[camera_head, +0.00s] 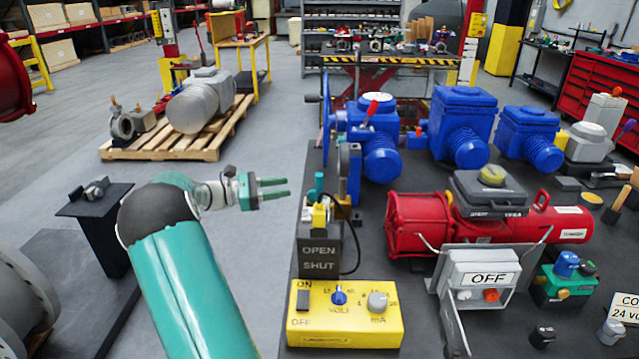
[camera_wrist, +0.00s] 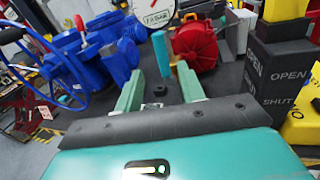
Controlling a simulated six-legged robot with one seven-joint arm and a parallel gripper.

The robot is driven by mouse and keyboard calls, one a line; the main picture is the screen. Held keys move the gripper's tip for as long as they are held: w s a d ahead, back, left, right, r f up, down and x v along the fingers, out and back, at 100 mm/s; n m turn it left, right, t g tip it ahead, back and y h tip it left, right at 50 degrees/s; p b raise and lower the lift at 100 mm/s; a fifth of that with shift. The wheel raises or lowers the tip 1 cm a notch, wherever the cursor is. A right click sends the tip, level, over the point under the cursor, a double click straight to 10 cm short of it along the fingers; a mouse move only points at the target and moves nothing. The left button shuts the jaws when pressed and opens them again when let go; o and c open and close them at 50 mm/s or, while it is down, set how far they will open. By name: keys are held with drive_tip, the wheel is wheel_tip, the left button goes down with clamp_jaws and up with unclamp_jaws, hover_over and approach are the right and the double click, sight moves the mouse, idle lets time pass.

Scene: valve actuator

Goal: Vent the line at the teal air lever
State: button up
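The teal air lever (camera_head: 319,184) stands upright above the dark OPEN/SHUT block (camera_head: 319,252) at the left edge of the bench. In the wrist view, the lever (camera_wrist: 161,53) shows beyond the fingertips, lined up near the middle of the gap between them. My gripper (camera_head: 288,187) is open, left of the lever in the head view, with clear space between them. Its two pale green fingers (camera_wrist: 160,72) are apart and empty. The lower part of the lever is partly hidden in the head view by a yellow piece.
A yellow VOLT/mA box (camera_head: 345,312) lies in front of the block. Blue valve actuators (camera_head: 463,125) stand behind it. A red actuator (camera_head: 420,225) and a grey OFF box (camera_head: 480,275) stand to the right. A black cable loops beside the block.

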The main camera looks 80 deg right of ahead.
sight(319, 199)
drive_tip(key=x, duration=1.1)
drive_tip(key=shift+s, duration=0.15)
clamp_jaws()
